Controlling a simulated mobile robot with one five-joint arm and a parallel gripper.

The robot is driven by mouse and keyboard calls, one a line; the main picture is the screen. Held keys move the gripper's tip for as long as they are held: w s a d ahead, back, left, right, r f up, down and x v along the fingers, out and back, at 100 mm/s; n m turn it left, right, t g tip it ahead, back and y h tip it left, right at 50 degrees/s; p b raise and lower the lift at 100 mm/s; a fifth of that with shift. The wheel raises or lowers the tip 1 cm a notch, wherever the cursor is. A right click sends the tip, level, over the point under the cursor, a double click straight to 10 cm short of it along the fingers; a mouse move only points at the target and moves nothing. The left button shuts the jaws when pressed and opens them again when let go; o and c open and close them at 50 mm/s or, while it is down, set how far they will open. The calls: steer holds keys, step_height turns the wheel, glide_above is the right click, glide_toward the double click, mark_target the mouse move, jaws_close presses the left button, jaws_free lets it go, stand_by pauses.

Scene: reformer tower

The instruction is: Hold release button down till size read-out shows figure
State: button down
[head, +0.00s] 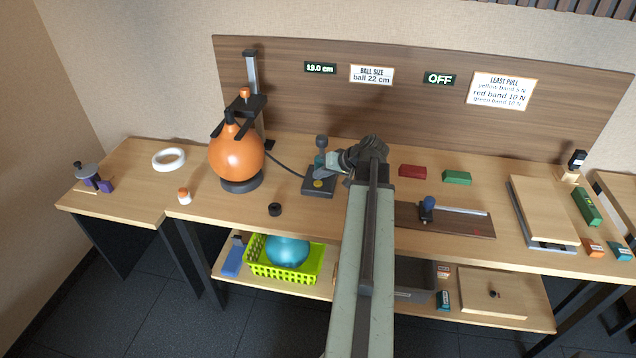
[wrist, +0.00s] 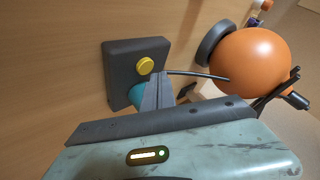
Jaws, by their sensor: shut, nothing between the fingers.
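The dark control box (head: 312,192) sits on the bench with a round yellow button (head: 318,184) on top; no label marks it as the release button. The box (wrist: 121,62) and yellow button (wrist: 145,66) also show in the wrist view. A teal part (wrist: 136,94) of the box is partly hidden by my gripper (wrist: 160,88). My gripper (head: 312,172) is shut and empty, just above the box beside the yellow button; contact cannot be told. The green-lit size read-out (head: 320,68) shows 19.0 cm. The ball size sign (head: 371,75) reads 22 cm.
An orange ball (head: 236,156) sits in a dark ring (head: 241,185) under a clamp, left of the box. A dark hose joins box and ball stand. A small black cylinder (head: 275,209) stands near the front edge. Another display (head: 439,79) reads OFF.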

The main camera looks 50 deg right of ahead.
mark_target(320, 184)
steer(key=shift+r+p, duration=2.55)
steer(key=shift+r, duration=0.05)
steer(key=shift+f, duration=0.1)
steer(key=w+a+r+n+g+y+p, duration=0.1)
steer(key=w+a+n, duration=0.1)
steer(key=w+a, duration=0.45)
steer(key=w+a+r+n+y+p, duration=0.1)
steer(key=w+a, duration=0.3)
steer(key=a, duration=0.6)
steer(key=w+a+n+g+y+p, duration=0.1)
steer(key=w+a+n+g, duration=0.1)
steer(key=a, duration=0.8)
steer(key=w+a+n+g+y+p, duration=0.1)
steer(key=a+n, duration=0.1)
steer(key=a, duration=0.9)
steer(key=s+a+f+n+g+h+p, duration=0.1)
steer(key=s+a+g, duration=0.15)
steer(key=a, duration=0.45)
steer(key=s+a+f+n+g+h+p, duration=0.1)
steer(key=s+a+n, duration=0.15)
steer(key=a, duration=0.35)
steer(key=s+d+f+m+g+h, duration=0.1)
steer(key=s+d+m+h, duration=0.2)
steer(key=s, duration=0.2)
steer(key=shift+s+d+g, duration=0.15)
steer(key=shift+d+g, duration=0.2)
steer(key=shift+d, duration=0.05)
